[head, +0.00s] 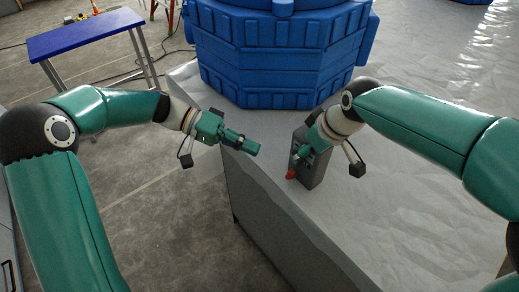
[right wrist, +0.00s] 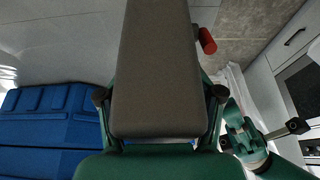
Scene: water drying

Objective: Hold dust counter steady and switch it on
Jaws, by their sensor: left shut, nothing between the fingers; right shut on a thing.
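The dust counter (head: 313,170) is a dark grey box on the white-covered table near its front edge. A red knob (head: 291,173) sticks out on its side toward the left and front. My right gripper (head: 303,150) is shut on the box. In the right wrist view the dust counter (right wrist: 157,65) lies between the fingers of my right gripper (right wrist: 160,95), and the red knob (right wrist: 207,41) shows at its right. My left gripper (head: 248,146) is shut and empty, left of the box and apart from it. It also shows in the right wrist view (right wrist: 236,122).
A large blue ribbed container (head: 275,55) stands on the table behind the dust counter. The white-covered table (head: 410,215) is clear at the right. A blue-topped side table (head: 85,33) stands on the floor at the back left.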

